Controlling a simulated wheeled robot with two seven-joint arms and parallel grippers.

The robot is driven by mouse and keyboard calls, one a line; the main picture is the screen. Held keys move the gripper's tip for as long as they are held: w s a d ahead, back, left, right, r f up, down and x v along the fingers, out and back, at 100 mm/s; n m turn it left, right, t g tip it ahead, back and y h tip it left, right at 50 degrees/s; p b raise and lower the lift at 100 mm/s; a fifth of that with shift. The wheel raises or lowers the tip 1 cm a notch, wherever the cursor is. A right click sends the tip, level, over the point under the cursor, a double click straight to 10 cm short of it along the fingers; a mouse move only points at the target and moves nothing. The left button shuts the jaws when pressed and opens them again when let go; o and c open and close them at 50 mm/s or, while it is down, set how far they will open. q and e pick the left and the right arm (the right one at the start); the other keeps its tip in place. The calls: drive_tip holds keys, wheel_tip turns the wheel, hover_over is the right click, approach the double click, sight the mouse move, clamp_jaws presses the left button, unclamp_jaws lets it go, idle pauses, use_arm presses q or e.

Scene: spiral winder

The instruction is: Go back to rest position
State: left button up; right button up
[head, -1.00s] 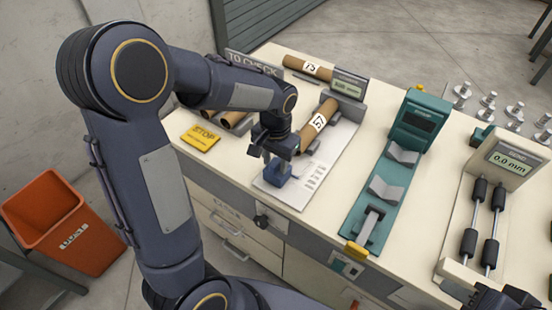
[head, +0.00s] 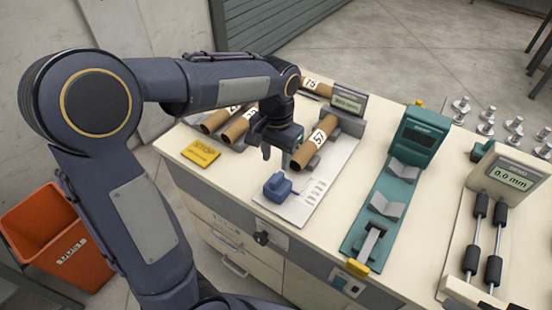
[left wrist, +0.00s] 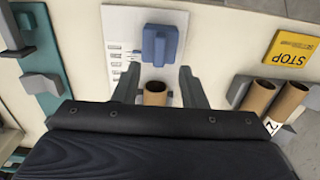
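My left gripper (head: 282,150) is raised above the front part of the white length gauge plate (head: 318,193). Its fingers are spread apart in the left wrist view (left wrist: 160,86), with nothing gripped between them. The cardboard tube marked 57 (head: 316,142) lies on the gauge plate, beside the gripper; its open end (left wrist: 155,93) shows between the fingers in the left wrist view. The blue slider block (head: 278,187) sits at the near end of the plate, apart from the gripper. My right gripper is not in view.
Two tubes (head: 236,128) lie left of the gauge, near a yellow STOP sign (head: 201,153). A teal V-block fixture (head: 383,205) and a roller gauge reading 0.0 mm (head: 517,176) stand to the right. An orange bin (head: 62,240) is on the floor at left.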

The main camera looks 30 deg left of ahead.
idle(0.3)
use_arm(q)
drive_tip(key=shift+s+a+r, duration=0.1)
drive_tip(key=shift+s+r, duration=0.05)
drive_tip(key=shift+s, duration=0.2)
drive_tip(key=s+d+r+n+t+h, duration=0.1)
drive_tip(key=s+n+t+h, duration=0.2)
drive_tip(key=s, duration=1.5)
drive_tip(key=t, duration=0.2)
drive_tip(key=shift+d+r+t+h, duration=0.15)
drive_tip(key=shift+d+t+h, duration=0.15)
drive_tip(key=shift+d+h, duration=0.1)
idle(1.1)
